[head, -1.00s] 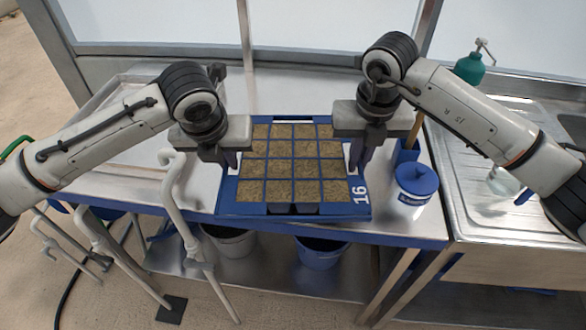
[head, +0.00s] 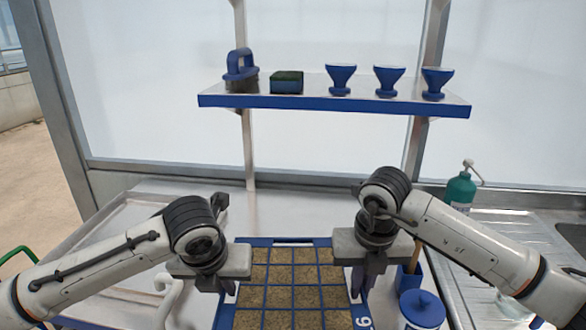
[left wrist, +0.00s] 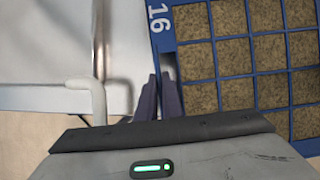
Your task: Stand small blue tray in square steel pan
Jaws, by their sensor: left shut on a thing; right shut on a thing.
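The small blue tray (head: 262,241) holds a grid of soil-filled cells and lies level between my two grippers. Its front is cut off by the lower picture edge. My left gripper (head: 229,288) is shut on its left rim, and my right gripper (head: 357,284) is shut on its right rim. In the left wrist view, the tray rim (left wrist: 166,45) with the number 16 runs beside the closely spaced fingers (left wrist: 160,97). I cannot tell whether the tray touches the bench. A wide, shallow steel pan (head: 110,222) lies to the left, partly behind my left arm.
A blue-edged shelf (head: 330,103) carries a brush, a sponge and 3 blue funnels. Right of the tray stand a blue lidded pot (head: 422,309), a blue holder (head: 409,279) and a green bottle (head: 460,189) by a sink. A pale bent pipe (head: 168,297) is at left front.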

